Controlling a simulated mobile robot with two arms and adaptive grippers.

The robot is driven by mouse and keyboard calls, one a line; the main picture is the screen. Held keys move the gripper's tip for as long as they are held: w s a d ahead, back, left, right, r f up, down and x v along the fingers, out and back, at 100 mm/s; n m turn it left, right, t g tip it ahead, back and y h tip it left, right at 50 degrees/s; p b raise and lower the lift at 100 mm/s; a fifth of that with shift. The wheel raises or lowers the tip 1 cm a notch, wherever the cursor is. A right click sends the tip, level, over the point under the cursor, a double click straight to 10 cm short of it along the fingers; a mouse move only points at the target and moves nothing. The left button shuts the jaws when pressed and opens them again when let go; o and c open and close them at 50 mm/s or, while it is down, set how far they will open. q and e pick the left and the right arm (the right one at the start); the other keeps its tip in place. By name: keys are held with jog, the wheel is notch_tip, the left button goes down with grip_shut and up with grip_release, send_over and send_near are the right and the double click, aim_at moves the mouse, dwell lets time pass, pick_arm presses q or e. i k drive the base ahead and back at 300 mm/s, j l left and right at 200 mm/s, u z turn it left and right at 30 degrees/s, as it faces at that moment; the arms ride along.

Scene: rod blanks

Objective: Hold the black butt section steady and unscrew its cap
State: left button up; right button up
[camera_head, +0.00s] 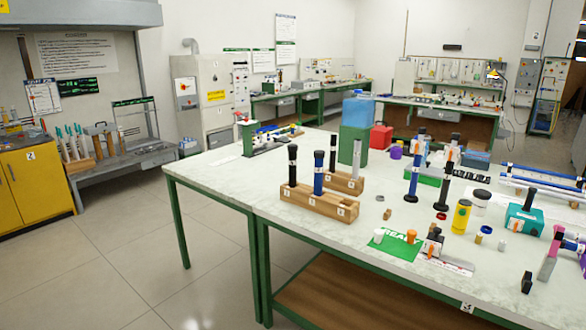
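Several black rods stand upright on the light table, and I cannot tell which is the butt section. A black rod (292,167) stands in the front wooden rack (318,208), left of a blue rod (319,173). Another black rod (333,161) stands in the wooden rack behind. A black rod (446,185) on a dark round foot stands further right, beside a blue rod (412,178). The rods' tops are too small to make out a separate cap. Neither of my grippers shows in this view.
A green block (353,143) and red box (381,137) stand behind the racks. A yellow canister (462,216), teal box (524,220) and green mat (396,245) lie to the right. The table's left part (215,173) is mostly clear.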

aim_at(292, 160)
jog(key=i+j+z, duration=0.2)
jog(key=i+j, duration=0.25)
jog(key=i, duration=0.3)
jog(key=i+j+z, duration=0.15)
jog(key=i+j, duration=0.45)
jog(key=i, duration=0.15)
